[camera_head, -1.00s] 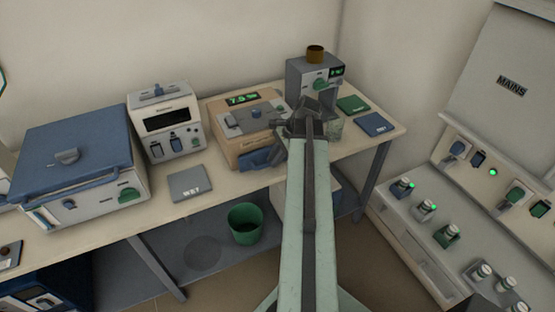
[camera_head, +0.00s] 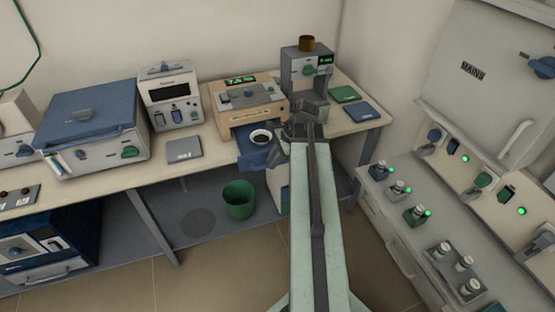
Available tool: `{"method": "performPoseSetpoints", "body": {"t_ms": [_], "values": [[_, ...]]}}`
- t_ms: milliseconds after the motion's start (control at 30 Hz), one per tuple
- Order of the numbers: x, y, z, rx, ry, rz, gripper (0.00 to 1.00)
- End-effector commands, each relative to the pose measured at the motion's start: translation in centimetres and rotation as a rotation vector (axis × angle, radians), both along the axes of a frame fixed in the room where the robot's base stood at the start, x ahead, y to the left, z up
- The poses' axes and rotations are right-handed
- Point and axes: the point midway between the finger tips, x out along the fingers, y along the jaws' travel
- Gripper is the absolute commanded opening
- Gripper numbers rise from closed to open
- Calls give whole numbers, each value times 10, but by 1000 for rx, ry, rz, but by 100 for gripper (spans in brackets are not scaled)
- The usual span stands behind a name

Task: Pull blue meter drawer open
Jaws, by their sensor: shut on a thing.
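The beige meter (camera_head: 221,111) with a green lit display stands on the bench in the middle. Its blue drawer (camera_head: 248,158) sticks out of the front toward me. A white round cup with a dark inside (camera_head: 261,137) sits in the drawer. My gripper (camera_head: 282,151) is at the right side of the drawer and is shut on it. The gripper body and my arm hide the drawer's right end and the exact grip.
A grey device with a brass top (camera_head: 300,72) stands close behind my gripper. Green (camera_head: 344,94) and blue (camera_head: 364,111) pads lie to its right. A green bin (camera_head: 239,199) stands below the drawer. The wall panel (camera_head: 482,72) fills the right side.

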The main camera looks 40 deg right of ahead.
Motion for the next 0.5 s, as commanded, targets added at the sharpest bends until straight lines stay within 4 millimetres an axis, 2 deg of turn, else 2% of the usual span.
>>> {"method": "performPoseSetpoints", "body": {"t_ms": [467, 500], "values": [[-1, 0, 0, 3, -1, -4, 0], [-1, 0, 0, 3, -1, -4, 22]]}}
